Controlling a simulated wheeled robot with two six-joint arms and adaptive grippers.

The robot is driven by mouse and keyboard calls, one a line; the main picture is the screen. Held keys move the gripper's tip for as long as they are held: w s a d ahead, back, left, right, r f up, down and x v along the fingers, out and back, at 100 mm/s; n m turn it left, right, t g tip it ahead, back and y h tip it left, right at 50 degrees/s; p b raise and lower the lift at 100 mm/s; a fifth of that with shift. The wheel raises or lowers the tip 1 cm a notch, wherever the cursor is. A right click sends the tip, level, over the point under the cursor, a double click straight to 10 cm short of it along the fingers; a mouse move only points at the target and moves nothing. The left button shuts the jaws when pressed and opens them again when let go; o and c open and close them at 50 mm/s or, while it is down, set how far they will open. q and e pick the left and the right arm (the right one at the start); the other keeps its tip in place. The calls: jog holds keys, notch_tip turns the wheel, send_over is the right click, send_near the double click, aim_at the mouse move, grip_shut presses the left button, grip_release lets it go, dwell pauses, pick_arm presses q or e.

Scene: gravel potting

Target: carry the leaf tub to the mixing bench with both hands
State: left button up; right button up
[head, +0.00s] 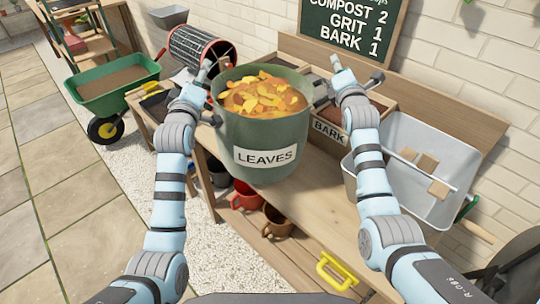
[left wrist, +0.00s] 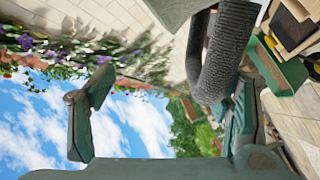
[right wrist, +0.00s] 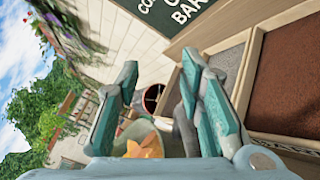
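The leaf tub (head: 235,135) is a green-grey round tub labelled LEAVES, full of yellow-orange leaves. In the head view it is upright between my arms, over the near part of the wooden bench (head: 318,205); I cannot tell whether its base touches. My left gripper (head: 212,68) is at the tub's left rim; its fingers (left wrist: 165,115) are wide apart with sky between them. My right gripper (head: 352,72) is beside the right rim. Its fingers (right wrist: 160,80) are parted, with leaves (right wrist: 145,146) visible low between them. Neither visibly grips a handle.
A bin marked BARK (head: 328,131) and a grey metal tray (head: 425,150) stand right of the tub. A mesh drum (head: 195,45) is behind, left. A green wheelbarrow (head: 112,82) stands further left. The paving at left is clear.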

pick_arm(q)
jog(key=s, duration=0.5)
jog(key=shift+s+f, duration=0.1)
jog(key=shift+s, duration=0.15)
pick_arm(e)
jog(key=o, duration=0.8)
jog(key=shift+s, duration=0.1)
jog(key=s, duration=1.1)
jog(key=shift+s, duration=0.3)
pick_arm(q)
jog(key=shift+a, duration=0.1)
jog(key=a+p, duration=0.1)
jog(key=s+a+p, duration=0.1)
jog(key=a, duration=0.1)
jog(key=s+a+p, duration=0.1)
jog(key=a, duration=0.1)
jog(key=shift+s+a, duration=0.2)
pick_arm(e)
notch_tip(320, 180, up, 3)
jog(key=shift+r, duration=0.1)
